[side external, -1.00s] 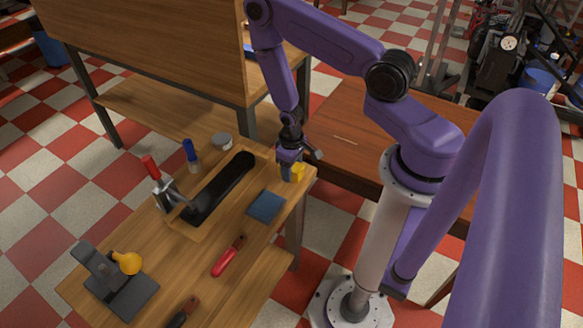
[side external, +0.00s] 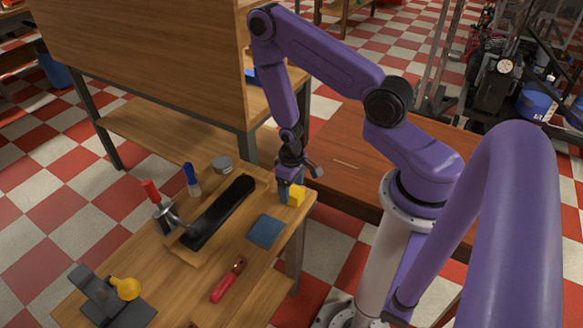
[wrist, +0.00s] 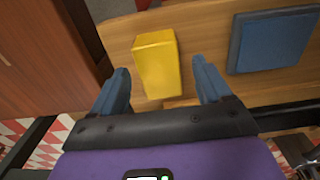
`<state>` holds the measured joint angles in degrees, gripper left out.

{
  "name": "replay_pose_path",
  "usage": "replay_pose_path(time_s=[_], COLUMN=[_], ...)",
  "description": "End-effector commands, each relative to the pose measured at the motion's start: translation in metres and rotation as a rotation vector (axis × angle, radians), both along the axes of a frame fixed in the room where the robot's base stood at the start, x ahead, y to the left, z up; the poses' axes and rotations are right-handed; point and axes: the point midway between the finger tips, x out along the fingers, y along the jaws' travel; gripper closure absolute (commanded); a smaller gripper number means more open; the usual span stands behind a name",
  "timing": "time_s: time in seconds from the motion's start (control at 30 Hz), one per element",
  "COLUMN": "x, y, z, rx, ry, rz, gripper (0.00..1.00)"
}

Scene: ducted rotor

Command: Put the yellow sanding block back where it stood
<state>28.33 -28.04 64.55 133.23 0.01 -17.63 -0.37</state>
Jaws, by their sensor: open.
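The yellow sanding block (side external: 297,195) stands on the wooden bench near its right-hand end, beside a blue finger of my gripper (side external: 290,186). In the wrist view, the yellow block (wrist: 156,68) lies between and partly beyond the two blue fingertips of my gripper (wrist: 161,72). The jaws are open, with a visible gap between the block and each finger. Whether the fingertips reach down around its sides is hard to tell. In the side view the gripper hides part of the block.
A blue pad (side external: 265,232) lies near the block; it also shows in the wrist view (wrist: 272,40). A long black item (side external: 220,212) rests in a wooden tray. A red-handled tool (side external: 228,281) lies in front. The bench's right edge is close to the block.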

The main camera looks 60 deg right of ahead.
Motion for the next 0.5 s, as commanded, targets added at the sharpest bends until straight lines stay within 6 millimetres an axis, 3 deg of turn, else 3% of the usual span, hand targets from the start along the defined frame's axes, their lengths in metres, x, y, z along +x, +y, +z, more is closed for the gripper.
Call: replay_pose_path(time_s=[0.5], x=[0.001], y=[0.000], z=[0.068], rx=[0.000], ry=[-0.004], rz=[-0.001], gripper=[0.22])
